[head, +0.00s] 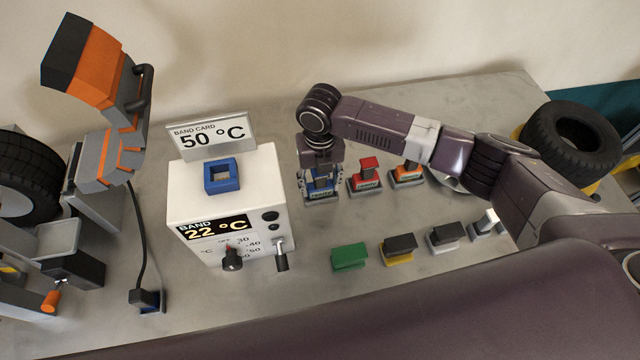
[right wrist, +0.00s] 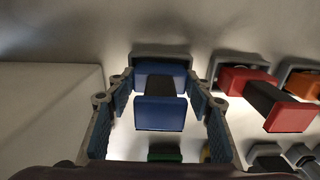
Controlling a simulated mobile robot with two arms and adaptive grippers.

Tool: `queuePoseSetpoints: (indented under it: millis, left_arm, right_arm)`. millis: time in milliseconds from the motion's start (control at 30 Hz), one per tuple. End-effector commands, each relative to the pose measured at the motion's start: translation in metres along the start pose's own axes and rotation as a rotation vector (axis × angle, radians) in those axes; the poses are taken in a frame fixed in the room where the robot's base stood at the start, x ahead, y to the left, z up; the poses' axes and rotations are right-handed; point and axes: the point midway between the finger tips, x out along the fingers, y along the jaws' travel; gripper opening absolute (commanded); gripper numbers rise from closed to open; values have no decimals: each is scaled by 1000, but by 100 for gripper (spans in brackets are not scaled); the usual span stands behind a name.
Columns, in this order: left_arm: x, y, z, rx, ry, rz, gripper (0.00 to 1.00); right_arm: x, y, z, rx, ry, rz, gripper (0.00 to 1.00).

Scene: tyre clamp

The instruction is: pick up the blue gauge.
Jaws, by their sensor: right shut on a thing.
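The blue gauge (head: 319,181) stands in a grey holder at the left end of a row of gauges. My right gripper (head: 321,188) comes down over it from above and partly hides it in the head view. In the right wrist view the blue gauge (right wrist: 159,113) is between the two padded fingers of the right gripper (right wrist: 162,97), which is shut on it. The gauge is still at its holder (right wrist: 160,59); I cannot tell whether it has any lift. My left gripper is not in view.
A red gauge (head: 368,175) and an orange gauge (head: 406,173) stand to the right. A white box (head: 195,210) with a blue square frame (head: 222,176) is to the left. In front are a green block (head: 349,258) and several other blocks. A tyre (head: 570,140) lies at right.

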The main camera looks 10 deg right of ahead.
Motion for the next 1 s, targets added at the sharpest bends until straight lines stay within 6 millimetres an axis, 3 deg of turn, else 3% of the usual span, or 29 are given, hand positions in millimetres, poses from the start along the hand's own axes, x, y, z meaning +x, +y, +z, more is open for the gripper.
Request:
queuePoseSetpoints:
  millis: [267,467,667,1000]
  left_arm:
    - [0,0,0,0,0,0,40]
    - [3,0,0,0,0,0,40]
    - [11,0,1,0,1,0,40]
    - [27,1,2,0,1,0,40]
  right_arm:
    - [-2,0,1,0,-2,0,19]
    - [-15,0,2,0,-5,2,19]
    - [-52,0,2,-1,-7,2,19]
    - [-144,0,2,-1,-7,1,19]
